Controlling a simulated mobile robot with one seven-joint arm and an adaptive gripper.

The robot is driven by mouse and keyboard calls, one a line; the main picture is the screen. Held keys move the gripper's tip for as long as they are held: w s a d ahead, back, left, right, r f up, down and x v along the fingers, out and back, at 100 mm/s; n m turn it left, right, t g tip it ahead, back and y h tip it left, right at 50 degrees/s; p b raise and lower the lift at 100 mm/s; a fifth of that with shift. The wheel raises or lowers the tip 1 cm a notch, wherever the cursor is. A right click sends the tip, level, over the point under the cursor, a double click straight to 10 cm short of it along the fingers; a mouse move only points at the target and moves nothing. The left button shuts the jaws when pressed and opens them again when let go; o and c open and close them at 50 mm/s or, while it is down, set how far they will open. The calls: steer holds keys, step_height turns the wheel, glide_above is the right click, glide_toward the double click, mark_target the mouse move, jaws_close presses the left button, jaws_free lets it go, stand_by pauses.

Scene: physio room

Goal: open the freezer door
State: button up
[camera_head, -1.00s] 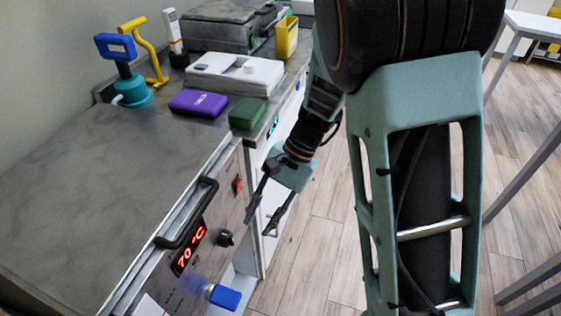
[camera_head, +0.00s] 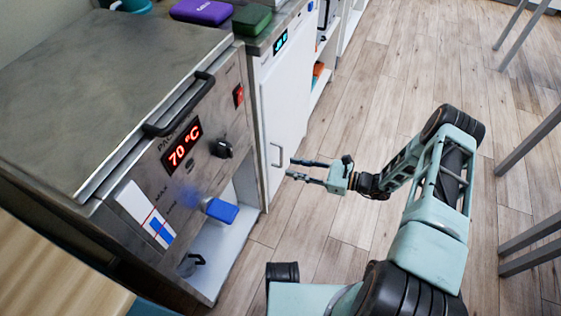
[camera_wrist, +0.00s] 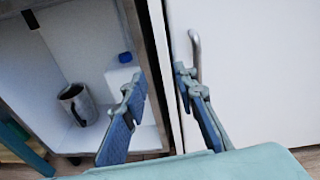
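The freezer door (camera_head: 286,100) is a white upright panel below a small green display, and it looks shut. Its slim grey bar handle (camera_head: 277,154) stands near the door's left edge. In the wrist view the white door (camera_wrist: 255,80) fills the right side, with the handle (camera_wrist: 195,50) just behind and right of the right finger's tip. My gripper (camera_head: 291,168) is open and empty, pointing at the door close to the handle. In the wrist view my gripper's fingers (camera_wrist: 156,80) are spread, with the door's edge between them. I cannot tell whether a finger touches the handle.
Left of the door stands a metal unit (camera_head: 160,120) with a black bar handle and a red 70 °C display. An open compartment in the wrist view holds a grey mug (camera_wrist: 78,103) and a blue-capped white container (camera_wrist: 122,77). Wooden floor (camera_head: 410,60) lies free behind my arm.

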steer(key=w+d+f+m+t, duration=0.2)
steer(key=d+f+m+t, duration=0.1)
steer(key=d+m+t, duration=0.1)
steer(key=b, duration=0.3)
glide_above(281, 165)
steer(key=shift+w+f, duration=0.2)
steer(key=shift+w, duration=0.15)
steer(key=shift+c, duration=0.4)
jaws_close()
